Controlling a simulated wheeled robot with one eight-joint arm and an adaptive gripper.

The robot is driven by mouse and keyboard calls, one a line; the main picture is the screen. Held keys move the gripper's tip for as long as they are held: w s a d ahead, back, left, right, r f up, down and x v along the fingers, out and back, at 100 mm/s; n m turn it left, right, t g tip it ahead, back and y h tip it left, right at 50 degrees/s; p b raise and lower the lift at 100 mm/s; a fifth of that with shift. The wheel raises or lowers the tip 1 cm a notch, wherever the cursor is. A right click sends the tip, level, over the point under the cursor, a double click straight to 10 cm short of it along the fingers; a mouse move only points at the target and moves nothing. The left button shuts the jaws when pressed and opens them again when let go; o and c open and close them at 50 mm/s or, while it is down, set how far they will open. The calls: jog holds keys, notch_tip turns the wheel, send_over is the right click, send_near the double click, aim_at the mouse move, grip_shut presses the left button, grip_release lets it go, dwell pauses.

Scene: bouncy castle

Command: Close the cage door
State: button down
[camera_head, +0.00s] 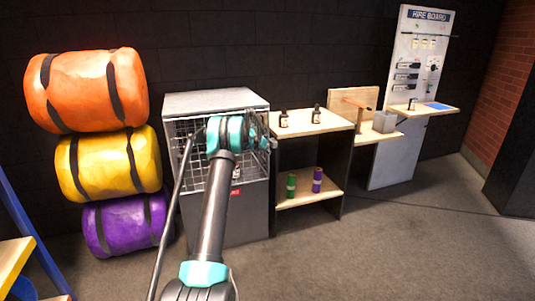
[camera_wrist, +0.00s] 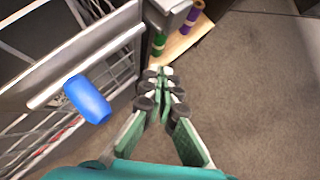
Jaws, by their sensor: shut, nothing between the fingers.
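The cage (camera_head: 215,101) is a grey box with a pale top and a white wire-mesh front, standing against the back wall. My arm covers much of its front. In the wrist view, the mesh door (camera_wrist: 118,66) fills the left side, with a blue handle (camera_wrist: 88,98) on it. How far the door stands open cannot be told. My gripper (camera_wrist: 163,74) is shut and empty, to the right of the blue handle and apart from it. In the head view, my gripper (camera_head: 264,140) is partly hidden near the cage's right front edge.
Orange (camera_head: 87,90), yellow (camera_head: 108,163) and purple (camera_head: 125,222) rolls are stacked left of the cage. A wooden shelf unit (camera_head: 325,122) with small bottles and green and purple cylinders stands close on its right. The carpet (camera_head: 380,250) at front right is clear.

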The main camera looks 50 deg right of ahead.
jog(key=s+a+r, duration=0.2)
jog(key=s+r, duration=0.3)
jog(key=shift+s+a+r, duration=0.15)
jog(key=shift+a+r, duration=0.15)
jog(key=shift+a, duration=0.1)
jog(key=w+a+r+m+t, duration=0.1)
jog(key=w+a, duration=0.2)
jog(key=a, duration=0.3)
jog(key=w+a+r+m, duration=0.1)
jog(key=w+a+r, duration=0.15)
jog(key=a, duration=0.35)
jog(key=w+a+r+m+t+y, duration=0.15)
jog(key=a+m, duration=0.25)
jog(key=a, duration=1.3)
jog(key=w+a+r+m+t+y, duration=0.1)
jog(key=a+m+y, duration=0.15)
jog(key=a, duration=1.45)
jog(key=s+a+f+m+y, duration=0.15)
jog(key=s+a+m, duration=0.35)
jog(key=a, duration=1)
jog(key=s+a+f+m+y, duration=0.1)
jog(key=s+a+f+m, duration=0.2)
jog(key=s+a, duration=0.7)
jog(key=s+a+f+m+y, duration=0.2)
jog(key=s+a+f, duration=0.3)
jog(key=s+a, duration=0.6)
jog(key=shift+s+m, duration=0.45)
jog(key=shift+s, duration=0.4)
